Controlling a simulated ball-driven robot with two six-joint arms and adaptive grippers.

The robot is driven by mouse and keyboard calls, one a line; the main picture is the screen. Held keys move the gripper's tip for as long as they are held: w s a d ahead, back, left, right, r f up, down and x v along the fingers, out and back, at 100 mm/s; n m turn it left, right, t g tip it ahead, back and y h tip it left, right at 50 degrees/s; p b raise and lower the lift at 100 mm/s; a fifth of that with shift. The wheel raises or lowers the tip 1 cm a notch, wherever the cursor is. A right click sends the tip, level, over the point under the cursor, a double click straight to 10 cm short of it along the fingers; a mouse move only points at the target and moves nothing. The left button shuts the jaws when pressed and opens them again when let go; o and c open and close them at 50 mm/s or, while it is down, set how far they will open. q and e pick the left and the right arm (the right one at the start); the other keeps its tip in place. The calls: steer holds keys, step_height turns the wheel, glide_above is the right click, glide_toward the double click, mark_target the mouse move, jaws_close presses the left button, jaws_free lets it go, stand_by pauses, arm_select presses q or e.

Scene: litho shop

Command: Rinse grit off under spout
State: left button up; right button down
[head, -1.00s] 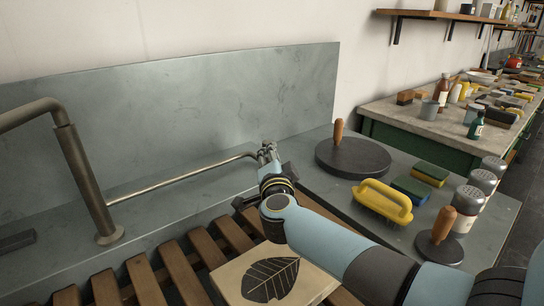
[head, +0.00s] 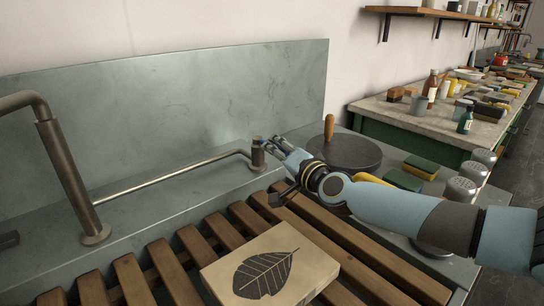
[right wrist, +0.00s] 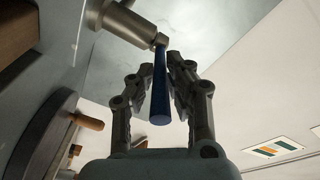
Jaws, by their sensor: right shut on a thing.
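A pale stone block (head: 215,277) with a dark leaf print (head: 265,273) lies on the wooden slatted rack (head: 193,243). The bronze spout (head: 64,172) stands at the left; its outlet end is out of view. A thin pipe runs from its base to a stubby metal valve (head: 258,153), which also shows in the right wrist view (right wrist: 130,22). My right gripper (head: 272,147) is at the valve. In the right wrist view its fingers (right wrist: 162,85) are shut around the valve's blue lever (right wrist: 159,95). My left gripper is out of view.
Right of the rack, the grey counter holds a round dark disc with a wooden knob (head: 343,152), sponges (head: 404,180) and metal-topped shakers (head: 460,188). My right arm partly covers a yellow brush (head: 372,179). A grey backsplash (head: 180,110) stands behind the valve.

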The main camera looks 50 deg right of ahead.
steer(key=shift+d+y, duration=0.15)
steer(key=shift+y, duration=0.15)
steer(key=c, duration=1.3)
jaws_free()
steer(key=s, duration=0.4)
steer(key=s+a, duration=0.1)
steer(key=s, duration=0.3)
steer(key=s+a, duration=0.1)
steer(key=s, duration=0.3)
steer(key=shift+a, duration=0.15)
steer(key=shift+w+r, duration=0.1)
